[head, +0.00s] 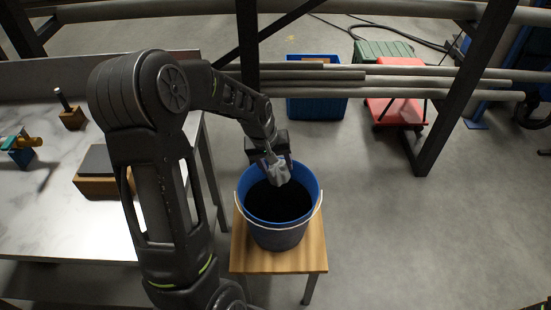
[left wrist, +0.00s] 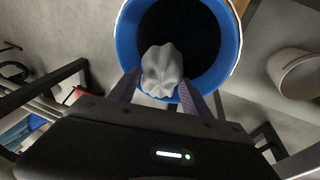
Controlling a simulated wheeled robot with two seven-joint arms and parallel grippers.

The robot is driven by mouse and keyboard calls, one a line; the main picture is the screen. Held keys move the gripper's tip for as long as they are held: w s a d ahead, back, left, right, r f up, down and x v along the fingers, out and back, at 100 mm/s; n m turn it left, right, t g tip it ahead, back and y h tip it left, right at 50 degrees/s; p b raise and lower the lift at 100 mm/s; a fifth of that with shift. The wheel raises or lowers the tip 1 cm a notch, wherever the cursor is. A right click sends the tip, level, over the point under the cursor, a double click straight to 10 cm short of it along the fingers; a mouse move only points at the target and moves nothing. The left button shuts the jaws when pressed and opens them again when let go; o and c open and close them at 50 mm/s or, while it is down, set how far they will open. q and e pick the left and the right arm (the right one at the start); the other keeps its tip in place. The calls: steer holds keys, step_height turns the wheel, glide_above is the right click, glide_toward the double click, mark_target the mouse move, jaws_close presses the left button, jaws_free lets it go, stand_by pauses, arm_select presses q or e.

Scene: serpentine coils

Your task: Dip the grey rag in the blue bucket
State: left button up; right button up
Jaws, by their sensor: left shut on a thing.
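The grey rag (head: 278,173) is a crumpled light grey bundle held in my left gripper (head: 277,160). The gripper is shut on it, and the rag shows between the two fingers in the left wrist view (left wrist: 162,70). The blue bucket (head: 308,186) stands upright on a small wooden stool, with a dark inside and a pale handle. The rag is over the bucket's opening, near its far rim in the head view. In the left wrist view the bucket (left wrist: 128,45) lies beyond the rag. I cannot tell how far the rag is above the dark inside. My right gripper is not in view.
The wooden stool (head: 280,261) carries the bucket. A workbench (head: 60,230) at left holds a wooden block with a grey top (head: 97,175) and small tools. Pipes (head: 400,78) and dark struts cross behind, with a blue crate (head: 315,107) and red cart (head: 398,110).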

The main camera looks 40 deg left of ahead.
arm_select(q)
steer(key=shift+a+f, duration=0.1)
steer(key=shift+f, duration=0.05)
step_height(320, 180, down, 14)
steer(key=b, duration=1.1)
steer(key=shift+f, duration=0.15)
stand_by(0.8)
step_height(320, 180, up, 13)
steer(key=p, duration=0.9)
stand_by(0.4)
